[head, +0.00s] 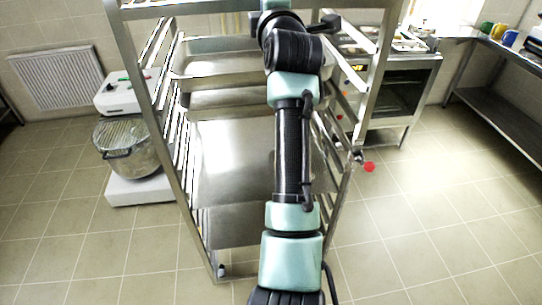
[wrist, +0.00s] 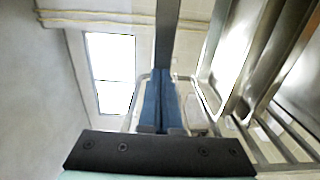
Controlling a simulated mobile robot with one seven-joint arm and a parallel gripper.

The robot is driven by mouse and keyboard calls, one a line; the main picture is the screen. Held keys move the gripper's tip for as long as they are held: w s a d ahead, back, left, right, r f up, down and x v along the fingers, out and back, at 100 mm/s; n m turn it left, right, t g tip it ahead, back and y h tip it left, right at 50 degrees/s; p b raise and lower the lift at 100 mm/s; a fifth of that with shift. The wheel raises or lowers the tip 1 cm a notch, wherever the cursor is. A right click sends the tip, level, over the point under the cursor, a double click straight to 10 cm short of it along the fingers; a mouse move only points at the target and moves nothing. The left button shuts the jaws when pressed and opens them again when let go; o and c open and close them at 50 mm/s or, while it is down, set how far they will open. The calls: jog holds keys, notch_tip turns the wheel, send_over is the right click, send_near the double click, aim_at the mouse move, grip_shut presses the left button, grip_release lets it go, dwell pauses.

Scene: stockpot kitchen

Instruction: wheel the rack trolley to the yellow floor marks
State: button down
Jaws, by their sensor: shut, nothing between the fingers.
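The rack trolley (head: 152,120) is a tall steel frame standing upright directly in front of me, with several trays (head: 245,160) on its runners. Its lower parts reach the floor near the front. My arm crosses in front of its middle and hides part of the trays and the right side. In the wrist view my gripper (wrist: 160,80) shows two blue fingers pressed together, with nothing held. A steel post (wrist: 167,40) of the rack rises just beyond the fingertips; I cannot tell whether they touch it. No yellow floor marks show in either view.
A steel pot (head: 126,146) stands on a white base (head: 150,190) close to the trolley's left. An oven (head: 400,90) stands behind at right, and a steel table (head: 500,100) at far right. A red object (head: 369,167) shows beside the trolley. Open tiled floor lies front left and right.

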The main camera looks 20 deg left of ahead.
jog(key=x, duration=0.4)
jog(key=shift+f+b, duration=0.15)
jog(key=shift+b, duration=0.15)
jog(key=b+x, duration=0.2)
jog(key=x, duration=0.4)
jog(key=shift+a, duration=0.2)
jog(key=shift+w, duration=0.15)
